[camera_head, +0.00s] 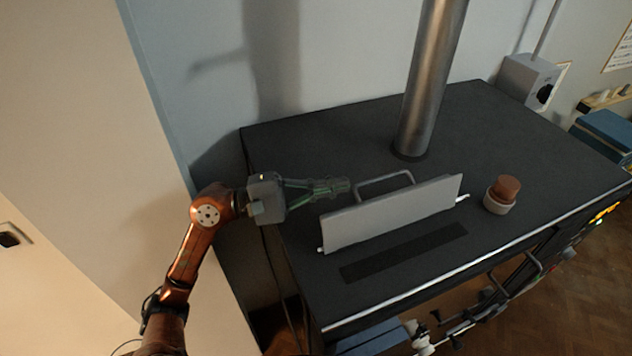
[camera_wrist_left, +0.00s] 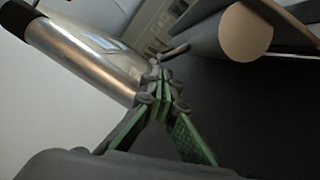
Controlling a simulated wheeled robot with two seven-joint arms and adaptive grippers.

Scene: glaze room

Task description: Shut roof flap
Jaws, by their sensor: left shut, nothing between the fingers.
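The roof flap (camera_head: 392,216) is a pale grey plate that stands raised on the dark kiln roof, between small white hinge pins at its ends. A grey bar handle (camera_head: 384,181) shows behind its upper edge. A dark slot (camera_head: 403,251) lies uncovered in the roof in front of the flap. My left gripper (camera_head: 346,187) is shut and empty, behind the flap's left part and close to the handle's left end; contact cannot be told. Its closed green fingers (camera_wrist_left: 163,92) also show in the left wrist view. My right gripper is not in view.
A steel flue pipe (camera_head: 430,80) rises from the roof behind the flap; it also shows in the left wrist view (camera_wrist_left: 80,55). A brown and pale round stack (camera_head: 502,195) stands right of the flap. A wall runs behind.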

